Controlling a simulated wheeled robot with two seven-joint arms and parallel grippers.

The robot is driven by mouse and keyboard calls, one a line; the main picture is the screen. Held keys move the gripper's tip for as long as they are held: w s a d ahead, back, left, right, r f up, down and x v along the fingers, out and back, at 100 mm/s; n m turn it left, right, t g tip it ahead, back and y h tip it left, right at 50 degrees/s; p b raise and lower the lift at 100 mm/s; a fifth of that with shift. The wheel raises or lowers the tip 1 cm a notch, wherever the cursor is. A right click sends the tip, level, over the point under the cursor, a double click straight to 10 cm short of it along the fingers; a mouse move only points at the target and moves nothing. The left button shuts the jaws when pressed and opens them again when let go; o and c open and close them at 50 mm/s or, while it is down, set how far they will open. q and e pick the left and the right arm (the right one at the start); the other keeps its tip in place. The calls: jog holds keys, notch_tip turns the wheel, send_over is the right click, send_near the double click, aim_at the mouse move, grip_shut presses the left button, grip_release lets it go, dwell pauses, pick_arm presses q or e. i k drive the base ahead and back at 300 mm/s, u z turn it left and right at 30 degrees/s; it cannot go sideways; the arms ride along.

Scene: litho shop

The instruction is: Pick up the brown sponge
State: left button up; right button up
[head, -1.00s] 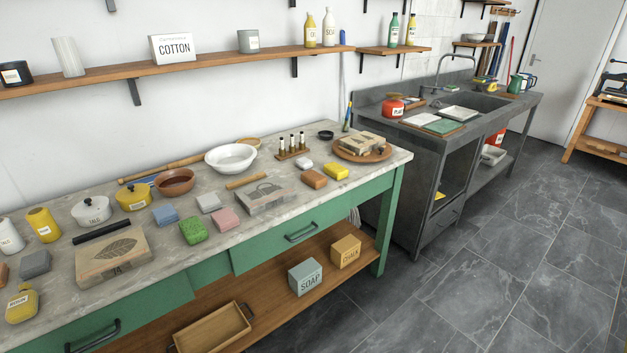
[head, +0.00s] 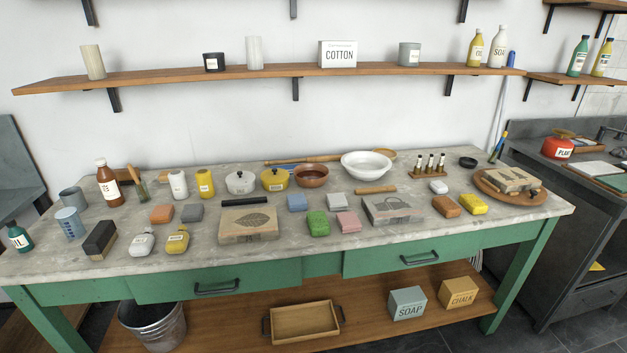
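A brown block (head: 446,206), which looks like the brown sponge, lies on the right part of the stone worktop (head: 330,245). It is just left of a yellow block (head: 473,204) and right of a printing stone with a bag picture (head: 393,209). A second, more orange-brown block (head: 162,214) lies on the left part of the worktop, beside a grey block (head: 192,213). I cannot tell for certain from looks alone which of the two is a sponge. Neither of my grippers is in view.
Green (head: 318,223), pink (head: 348,222) and blue (head: 297,202) blocks lie mid-table. A leaf-picture stone (head: 249,224) lies left of them. A round wooden board (head: 535,197) with a stone is at the right end. Bottles and cups crowd the left end. The front edge is mostly clear.

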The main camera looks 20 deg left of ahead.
aim_at(449, 209)
jog(key=u, duration=0.6)
jog(key=i, duration=0.95)
jog(key=u, duration=0.05)
